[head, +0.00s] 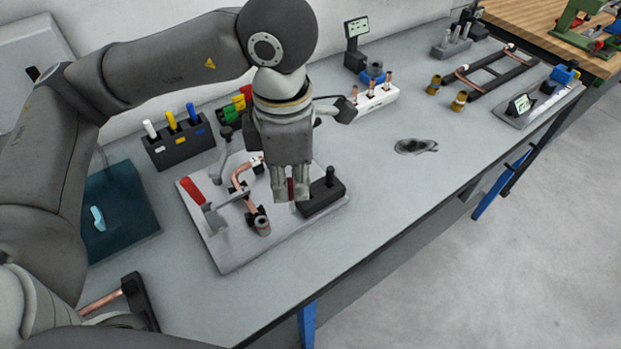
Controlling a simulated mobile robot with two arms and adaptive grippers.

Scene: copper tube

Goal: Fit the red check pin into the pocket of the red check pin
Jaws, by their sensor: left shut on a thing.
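My left gripper (289,198) comes down from above over the grey fixture plate. It is shut on a small red piece, apparently the red check pin (291,187), which shows between the fingers; its lower end is hard to make out. A black block (325,201) with an upright black knob sits just right of the fingers on the plate. A black pin rack (180,154) stands behind left, with white, yellow and blue pins upright in it. I cannot make out the pocket of the red check pin. My right gripper is not in view.
The fixture plate (232,258) carries a bent copper tube (238,180), clamps and a red handle (192,190). Behind stand a green, yellow and red set (236,106) and a white block (377,101) with copper pieces. The table right of the plate is mostly clear.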

